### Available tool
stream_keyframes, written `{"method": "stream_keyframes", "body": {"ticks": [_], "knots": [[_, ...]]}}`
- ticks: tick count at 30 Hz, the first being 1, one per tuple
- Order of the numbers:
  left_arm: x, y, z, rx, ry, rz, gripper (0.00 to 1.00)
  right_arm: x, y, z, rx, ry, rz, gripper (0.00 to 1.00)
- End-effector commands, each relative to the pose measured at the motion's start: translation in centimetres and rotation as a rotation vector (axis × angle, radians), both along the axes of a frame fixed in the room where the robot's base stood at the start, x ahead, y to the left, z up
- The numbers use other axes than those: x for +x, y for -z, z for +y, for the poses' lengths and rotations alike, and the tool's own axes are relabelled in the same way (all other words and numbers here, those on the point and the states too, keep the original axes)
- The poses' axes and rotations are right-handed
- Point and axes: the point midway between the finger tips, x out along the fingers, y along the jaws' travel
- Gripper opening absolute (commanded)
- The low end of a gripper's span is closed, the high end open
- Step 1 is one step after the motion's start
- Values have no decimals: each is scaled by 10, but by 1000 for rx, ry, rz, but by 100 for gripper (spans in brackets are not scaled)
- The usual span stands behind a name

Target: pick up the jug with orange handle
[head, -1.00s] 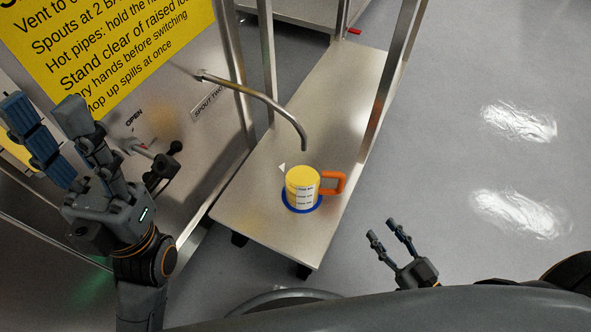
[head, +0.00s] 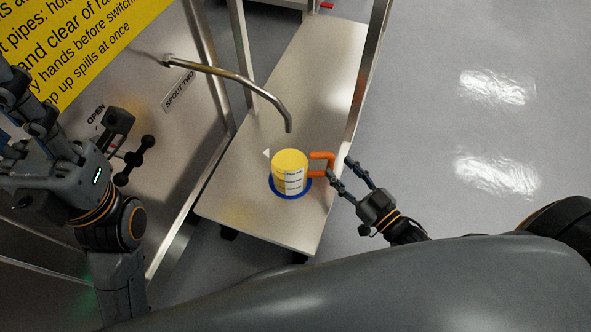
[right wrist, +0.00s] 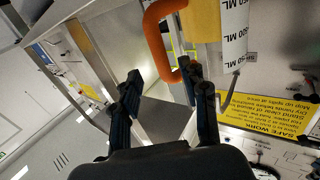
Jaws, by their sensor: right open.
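My right gripper (head: 340,170) is open at the handle's right side. In the right wrist view the orange handle (right wrist: 157,42) is just beyond the fingertips, near the right-hand finger; I cannot tell whether they touch. My left gripper (head: 20,100) is at the left edge, partly cut off, and its fingers are not clear.
A bent metal spout (head: 240,80) hangs over the shelf (head: 315,85). A panel with black valve levers (head: 135,160) and a yellow sign (head: 80,45) is at left. Metal posts (head: 368,65) flank the shelf. Grey floor at right is clear.

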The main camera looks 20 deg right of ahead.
Motion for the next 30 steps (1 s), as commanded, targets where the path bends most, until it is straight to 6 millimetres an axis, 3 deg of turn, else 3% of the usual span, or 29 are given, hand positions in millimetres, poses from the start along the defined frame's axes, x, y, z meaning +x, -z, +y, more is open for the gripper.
{"method": "stream_keyframes", "body": {"ticks": [9, 17, 24, 30], "knots": [[-4, -9, -2, 5, -4, -76, 41, 36, 1, 16, 0, 0, -3, 44], [-4, -12, -2, 6, -4, -79, 41, 39, 0, 18, 0, 0, -1, 44], [-4, -12, -2, 6, -3, -79, 41, 39, 0, 17, 0, 0, -1, 0], [-4, -12, -2, 6, -3, -79, 41, 39, -1, 17, 2, 0, -2, 0]]}}
